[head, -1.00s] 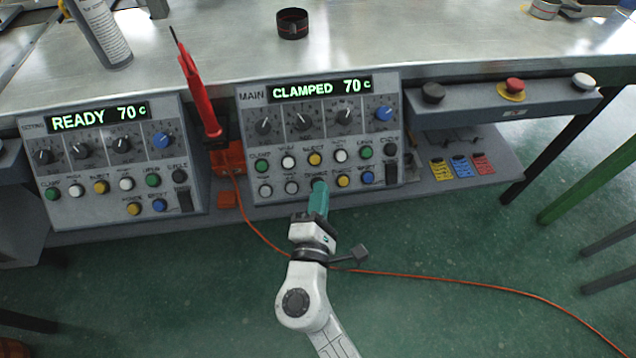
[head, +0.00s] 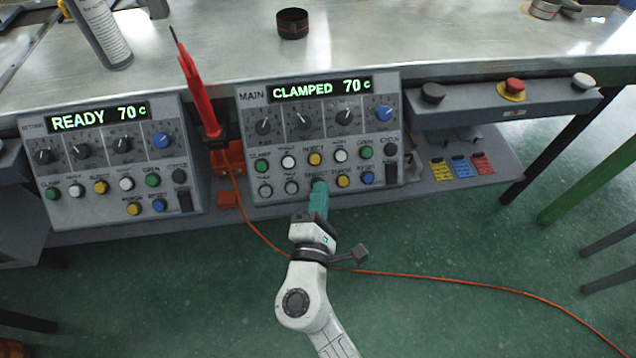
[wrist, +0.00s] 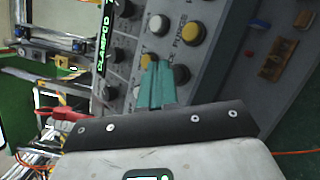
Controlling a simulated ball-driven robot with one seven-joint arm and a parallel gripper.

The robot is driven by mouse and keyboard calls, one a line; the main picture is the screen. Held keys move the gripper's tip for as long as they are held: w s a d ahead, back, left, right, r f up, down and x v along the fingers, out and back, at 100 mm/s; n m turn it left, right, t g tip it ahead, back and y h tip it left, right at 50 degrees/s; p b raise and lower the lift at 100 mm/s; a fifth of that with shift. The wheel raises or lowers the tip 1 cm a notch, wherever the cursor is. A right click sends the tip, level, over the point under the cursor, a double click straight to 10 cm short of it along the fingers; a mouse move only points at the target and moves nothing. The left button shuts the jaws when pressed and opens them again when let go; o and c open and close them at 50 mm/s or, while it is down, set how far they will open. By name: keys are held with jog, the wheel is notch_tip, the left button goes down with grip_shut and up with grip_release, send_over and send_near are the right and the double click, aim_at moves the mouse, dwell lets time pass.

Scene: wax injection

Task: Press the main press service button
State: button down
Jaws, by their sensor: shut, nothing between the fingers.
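The main press panel (head: 243,130) reads CLAMPED 70 C in the head view; it fills the upper middle of the wrist view (wrist: 215,35). My gripper (head: 318,186) is shut and empty, its teal fingers at the panel's lower button row, left of the yellow purge button (head: 342,181). The fingertips (wrist: 155,64) hide the button there. The small label above them is too blurred to read surely as service. I cannot tell whether the fingertips touch or press the button. The purge button also shows in the wrist view (wrist: 190,33), right of the fingertips.
A second panel (head: 30,185) reading READY 70 C stands at left. A red tool (head: 202,100) stands upright between the panels. A black knob, red button (head: 514,85) and white button line the right ledge. An orange cable (head: 450,281) crosses the green floor.

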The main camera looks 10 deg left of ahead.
jog(key=shift+w+f+b, duration=0.15)
jog(key=shift+b, duration=0.15)
jog(key=shift+w+a+f+b, duration=0.1)
jog(key=shift+w+b, duration=0.1)
jog(key=shift+b, duration=0.1)
